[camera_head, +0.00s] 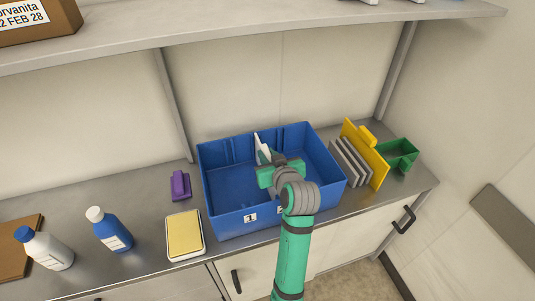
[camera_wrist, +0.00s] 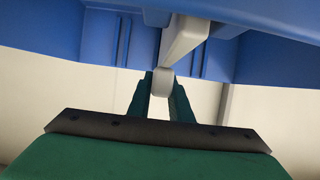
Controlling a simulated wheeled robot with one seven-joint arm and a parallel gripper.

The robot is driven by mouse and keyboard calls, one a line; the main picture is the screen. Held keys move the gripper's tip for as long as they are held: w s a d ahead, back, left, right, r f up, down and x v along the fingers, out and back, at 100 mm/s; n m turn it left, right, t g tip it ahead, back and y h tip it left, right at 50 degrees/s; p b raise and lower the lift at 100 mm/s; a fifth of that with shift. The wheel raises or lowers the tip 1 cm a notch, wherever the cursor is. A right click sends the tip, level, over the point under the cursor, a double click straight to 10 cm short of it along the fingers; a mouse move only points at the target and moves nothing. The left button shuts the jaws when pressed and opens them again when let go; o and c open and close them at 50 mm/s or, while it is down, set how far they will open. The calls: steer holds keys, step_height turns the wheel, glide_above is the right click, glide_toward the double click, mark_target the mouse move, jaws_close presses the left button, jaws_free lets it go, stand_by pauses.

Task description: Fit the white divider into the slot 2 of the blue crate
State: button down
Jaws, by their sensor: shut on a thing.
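The blue crate (camera_head: 228,222) stands on the counter, with a label 1 on its front wall; a second label beside it is mostly hidden by my arm. My gripper (camera_head: 272,163) is over the crate's inside, right of its middle. It is shut on the white divider (camera_head: 262,147), whose pale upper part shows just behind the gripper. In the wrist view the fingers (camera_wrist: 161,90) close on the divider's pale grip (camera_wrist: 162,78). The crate's blue wall (camera_wrist: 265,62) with vertical ribs shows around it. The divider's lower edge and its fit with any slot are hidden.
Right of the crate stand several grey plates (camera_head: 350,163), a yellow panel (camera_head: 372,160) and a green bin (camera_head: 400,155). Left are a purple block (camera_head: 180,186), a yellow-topped tray (camera_head: 184,235) and two bottles, one blue (camera_head: 112,232). A shelf (camera_head: 250,30) hangs above.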

steer(key=shift+f, duration=0.5)
steer(key=c, duration=1.5)
jaws_free()
steer(key=shift+c, duration=0.2)
steer(key=v, duration=1)
steer(key=shift+s+d+r, duration=0.1)
steer(key=shift+s+r, duration=0.1)
steer(key=shift+s, duration=0.15)
